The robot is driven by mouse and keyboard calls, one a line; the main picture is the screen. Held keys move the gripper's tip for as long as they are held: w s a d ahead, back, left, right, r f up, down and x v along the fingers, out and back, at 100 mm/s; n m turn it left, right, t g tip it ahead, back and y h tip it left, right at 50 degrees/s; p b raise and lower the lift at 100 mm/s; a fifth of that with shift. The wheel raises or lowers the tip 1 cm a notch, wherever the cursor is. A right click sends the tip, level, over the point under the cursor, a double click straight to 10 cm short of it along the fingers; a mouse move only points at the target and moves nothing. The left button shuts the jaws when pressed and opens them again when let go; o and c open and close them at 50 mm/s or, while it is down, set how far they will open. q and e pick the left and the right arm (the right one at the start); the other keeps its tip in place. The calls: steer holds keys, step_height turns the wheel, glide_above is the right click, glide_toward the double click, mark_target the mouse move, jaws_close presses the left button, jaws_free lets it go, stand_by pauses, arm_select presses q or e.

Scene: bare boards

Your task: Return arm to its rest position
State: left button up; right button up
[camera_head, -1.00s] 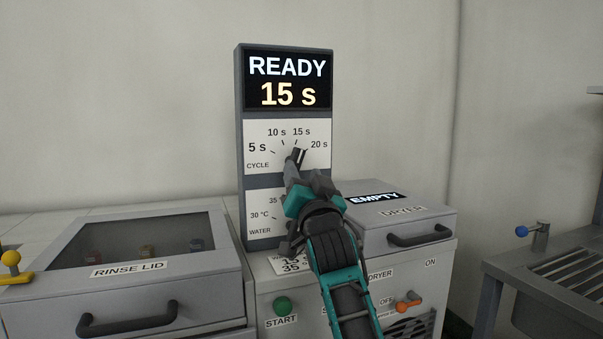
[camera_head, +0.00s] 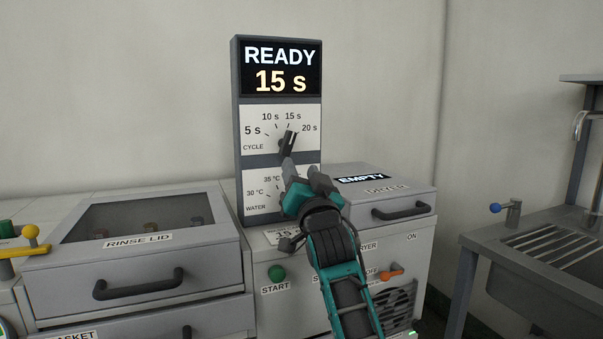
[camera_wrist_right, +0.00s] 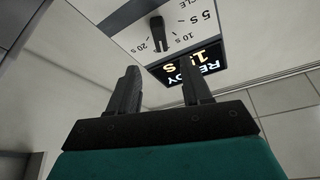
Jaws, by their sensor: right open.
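My right gripper (camera_head: 302,172) is open and empty in front of the control panel (camera_head: 238,130), just below the cycle knob (camera_head: 288,143). The black knob's pointer is tilted towards the 15 s mark, and the display (camera_head: 281,68) reads READY and 15 s. In the right wrist view my right gripper (camera_wrist_right: 160,88) has its two fingers apart with nothing between them. The cycle knob (camera_wrist_right: 158,33) is beyond the fingertips there and clear of them. My right gripper and arm hide part of the water dial. My left gripper is not in view.
The rinse lid (camera_head: 143,220) is shut at left, with a yellow lever (camera_head: 29,236) beside it. The dryer drawer (camera_head: 372,192), with its EMPTY sign, is at right behind my arm. A green START button (camera_head: 276,273) is below the panel. A metal sink (camera_head: 545,255) stands at far right.

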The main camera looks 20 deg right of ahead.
steer(key=s+f+n+g+y, duration=0.1)
steer(key=s+f+n+g, duration=0.25)
steer(key=f, duration=1.15)
steer(key=s+a+f+n+g+y, duration=0.2)
steer(key=s+f, duration=0.7)
steer(key=f, duration=0.2)
steer(key=s+a+f+n+g+y, duration=0.1)
steer(key=s+a+f+g, duration=0.15)
steer(key=s+f, duration=0.7)
steer(key=s+a+f+n+g+y, duration=0.1)
steer(key=s+a+f+n+g, duration=0.15)
steer(key=s+f, duration=0.7)
arm_select(q)
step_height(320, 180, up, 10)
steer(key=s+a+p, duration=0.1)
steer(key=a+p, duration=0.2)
steer(key=p, duration=1.1)
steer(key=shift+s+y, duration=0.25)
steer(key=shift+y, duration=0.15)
arm_select(e)
steer(key=s+d+r+m+h, duration=0.1)
steer(key=s+d+r, duration=0.1)
steer(key=r, duration=0.9)
steer(key=shift+s+d+r+g, duration=0.15)
steer(key=shift+s+d+g, duration=0.15)
steer(key=shift+d+g, duration=0.25)
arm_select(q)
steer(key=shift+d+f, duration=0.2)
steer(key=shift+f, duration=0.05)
